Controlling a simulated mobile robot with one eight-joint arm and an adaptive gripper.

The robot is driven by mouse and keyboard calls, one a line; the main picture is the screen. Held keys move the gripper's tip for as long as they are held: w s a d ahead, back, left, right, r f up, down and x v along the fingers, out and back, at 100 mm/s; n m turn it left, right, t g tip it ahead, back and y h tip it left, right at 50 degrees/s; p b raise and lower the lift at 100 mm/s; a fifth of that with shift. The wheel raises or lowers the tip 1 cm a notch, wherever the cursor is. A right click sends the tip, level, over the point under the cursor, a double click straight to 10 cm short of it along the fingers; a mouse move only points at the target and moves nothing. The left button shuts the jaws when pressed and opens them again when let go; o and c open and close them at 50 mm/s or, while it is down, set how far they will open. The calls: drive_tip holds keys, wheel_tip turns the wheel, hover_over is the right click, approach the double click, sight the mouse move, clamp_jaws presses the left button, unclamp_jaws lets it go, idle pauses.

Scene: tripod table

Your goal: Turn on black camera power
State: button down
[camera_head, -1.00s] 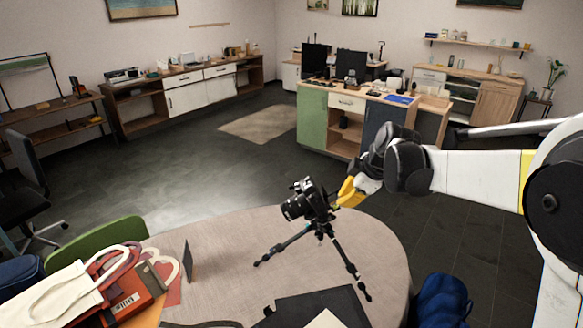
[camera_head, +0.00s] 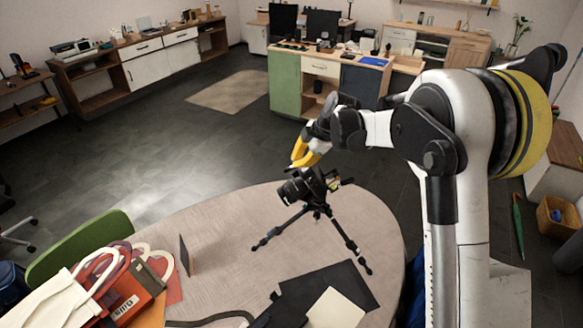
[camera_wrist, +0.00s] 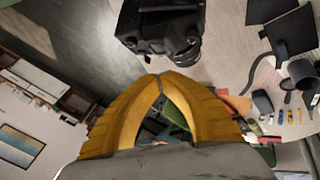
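The black camera (camera_head: 306,185) stands on a black tripod (camera_head: 318,210) on the round table (camera_head: 225,225). It also shows in the wrist view (camera_wrist: 165,28) at the top, beyond my fingertips. My gripper (camera_head: 305,152) has yellow fingers and appears just above the camera in the head view. In the wrist view the fingertips of my gripper (camera_wrist: 160,78) meet, with nothing held between them. A gap shows between the fingertips and the camera there. The power switch cannot be made out in either view.
Bags (camera_head: 105,285) and a red box lie at the table's left. Black sheets (camera_head: 340,285) and a pale sheet lie at the front. A green chair (camera_head: 80,245) is at the left edge.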

sight(287, 170)
drive_tip(key=x, duration=0.9)
drive_tip(key=shift+w+b, duration=0.1)
drive_tip(key=shift+b, duration=0.3)
drive_tip(key=shift+w+a+f+m+t+h+b, duration=0.15)
drive_tip(key=shift+a+m+t+h+b, duration=0.1)
drive_tip(key=shift+m+t+b, duration=0.45)
drive_tip(key=shift+w+a+f+m+t+h+b, duration=0.1)
drive_tip(key=shift+a+m+t+h+b, duration=0.1)
drive_tip(key=shift+m+t+b, duration=0.45)
drive_tip(key=shift+w+a+m+t+h+b, duration=0.15)
drive_tip(key=shift+w+m+t+h+b, duration=0.1)
drive_tip(key=shift+m+t+b, duration=0.3)
drive_tip(key=shift+m+b, duration=0.3)
drive_tip(key=shift+w+a+m+t+h+b, duration=0.15)
drive_tip(key=shift+w+m+t+h+b, duration=0.15)
drive_tip(key=shift+m+t+b, duration=0.1)
drive_tip(key=shift+s+d+r, duration=0.25)
drive_tip(key=shift+s+d, duration=0.15)
drive_tip(key=shift+d, duration=0.25)
